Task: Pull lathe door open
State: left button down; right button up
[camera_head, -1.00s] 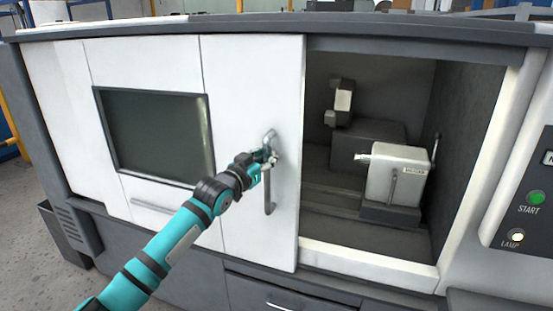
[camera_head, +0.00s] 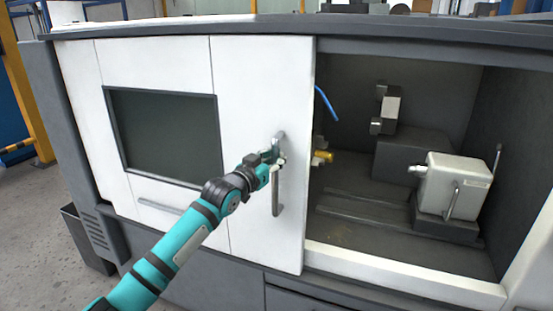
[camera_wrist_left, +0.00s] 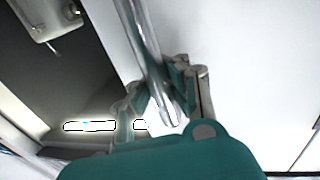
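The lathe door (camera_head: 262,80) is a white sliding panel with a dark window (camera_head: 165,135) to the left of its handle. It stands partly open, with the machine's inside showing at its right. Its door handle (camera_head: 276,205) is a vertical metal bar near the door's right edge. My left gripper (camera_head: 275,155) is at the upper part of this handle. In the left wrist view, the handle (camera_wrist_left: 140,40) runs between the two fingers of the gripper (camera_wrist_left: 158,92), which are closed around it. My right gripper is not in view.
Inside the lathe are a light tailstock block (camera_head: 455,185), a dark block (camera_head: 412,150), a blue hose (camera_head: 326,103) and a yellow part (camera_head: 323,155). A grey bin (camera_head: 88,240) stands at the lower left. A yellow post (camera_head: 25,90) is at the far left.

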pick_arm(q)
jog(key=shift+d+f, duration=0.1)
jog(key=shift+f, duration=0.45)
jog(key=c, duration=1.9)
grip_release()
jog(key=shift+s, duration=0.1)
jog(key=o, duration=0.5)
jog(key=shift+s+r, duration=0.35)
jog(key=shift+r, duration=0.05)
jog(key=shift+o, duration=1)
jog(key=shift+r, duration=0.1)
jog(key=shift+w, duration=0.15)
jog(key=v, duration=1.2)
